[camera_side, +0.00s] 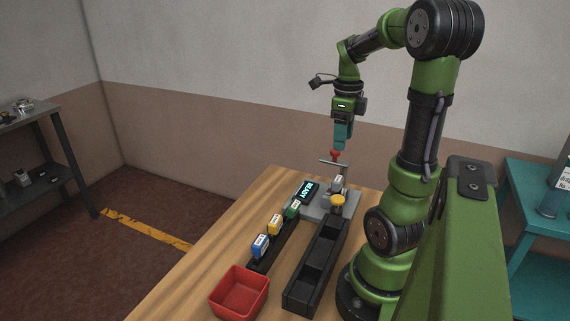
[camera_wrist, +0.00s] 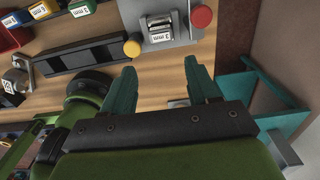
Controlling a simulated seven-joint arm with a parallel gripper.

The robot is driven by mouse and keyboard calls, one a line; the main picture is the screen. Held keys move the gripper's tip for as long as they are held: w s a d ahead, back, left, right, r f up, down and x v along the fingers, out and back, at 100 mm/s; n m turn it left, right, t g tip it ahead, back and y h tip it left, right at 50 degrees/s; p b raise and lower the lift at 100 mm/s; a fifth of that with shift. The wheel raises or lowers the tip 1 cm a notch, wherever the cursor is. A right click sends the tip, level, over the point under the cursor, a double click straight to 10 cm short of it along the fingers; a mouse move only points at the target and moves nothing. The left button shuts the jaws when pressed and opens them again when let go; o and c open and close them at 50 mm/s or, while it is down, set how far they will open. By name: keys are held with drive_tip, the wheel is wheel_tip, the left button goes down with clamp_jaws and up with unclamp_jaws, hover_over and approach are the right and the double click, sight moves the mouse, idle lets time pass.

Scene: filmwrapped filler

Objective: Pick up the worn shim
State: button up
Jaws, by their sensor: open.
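A grey block with a white label, which looks like the worn shim (camera_side: 338,181), sits in the grey fixture (camera_side: 318,205) on the wooden table. In the wrist view the labelled block (camera_wrist: 160,25) sits in a metal holder, upright at the top middle; its label seems to read 3 mm.
Blue (camera_side: 261,245), yellow (camera_side: 275,224) and green (camera_side: 293,209) labelled blocks stand in a black rack. A red bin (camera_side: 239,293) is at the front left. A black slotted tray (camera_side: 316,264) and a yellow knob (camera_side: 338,199) are beside the fixture. A display (camera_side: 307,190) reads READY.

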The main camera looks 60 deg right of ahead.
sight(338, 178)
wheel_tip(338, 178, down, 15)
drive_tip(key=shift+w+d+r, duration=0.1)
drive_tip(key=shift+w+r, duration=0.05)
idle(0.4)
drive_tip(key=c, duration=0.7)
